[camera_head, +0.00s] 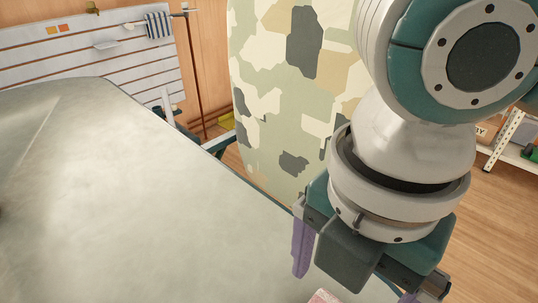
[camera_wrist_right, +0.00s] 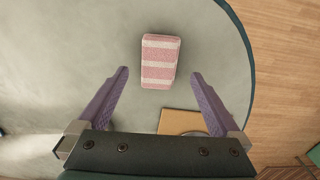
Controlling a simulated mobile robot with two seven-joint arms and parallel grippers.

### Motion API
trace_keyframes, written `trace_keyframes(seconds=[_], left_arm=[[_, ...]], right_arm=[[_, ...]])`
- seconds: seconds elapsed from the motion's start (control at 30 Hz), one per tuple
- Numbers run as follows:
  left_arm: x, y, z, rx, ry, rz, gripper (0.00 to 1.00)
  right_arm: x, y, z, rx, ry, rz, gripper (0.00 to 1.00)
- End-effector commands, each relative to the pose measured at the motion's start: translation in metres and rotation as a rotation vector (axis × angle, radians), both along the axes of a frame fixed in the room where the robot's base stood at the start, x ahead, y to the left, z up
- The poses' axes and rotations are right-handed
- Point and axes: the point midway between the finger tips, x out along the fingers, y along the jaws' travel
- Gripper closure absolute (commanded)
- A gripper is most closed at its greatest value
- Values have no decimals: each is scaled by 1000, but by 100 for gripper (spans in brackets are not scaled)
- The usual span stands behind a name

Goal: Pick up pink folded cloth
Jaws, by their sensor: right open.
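The pink folded cloth (camera_wrist_right: 161,62) has pale stripes and lies on the grey-green tabletop (camera_wrist_right: 80,30) in the right wrist view. In the head view only a small pink corner (camera_head: 323,297) shows at the bottom edge. My right gripper (camera_wrist_right: 160,74) is open, with its two purple fingers spread wide. The cloth appears between and just beyond the fingertips, with nothing held. My left gripper is not in view.
A flat tan piece (camera_wrist_right: 182,121) lies near the cloth, partly hidden by the right gripper. The table's curved edge runs close to the cloth's right. A tall camouflage-patterned object (camera_head: 290,90) stands beyond the table.

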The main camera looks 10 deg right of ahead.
Motion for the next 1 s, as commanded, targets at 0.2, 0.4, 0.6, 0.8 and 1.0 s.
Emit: trace_keyframes(seconds=[0.2,0.4,0.6,0.8,1.0], left_arm=[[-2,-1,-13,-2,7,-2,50],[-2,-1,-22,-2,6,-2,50],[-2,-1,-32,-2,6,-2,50],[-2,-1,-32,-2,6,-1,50],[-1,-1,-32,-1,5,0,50]], right_arm=[[-1,2,-35,1,2,-1,0],[-4,9,-60,2,2,0,0],[-5,13,-87,1,0,-1,0],[-5,13,-91,2,-1,0,0],[-5,13,-90,2,-1,0,11]])
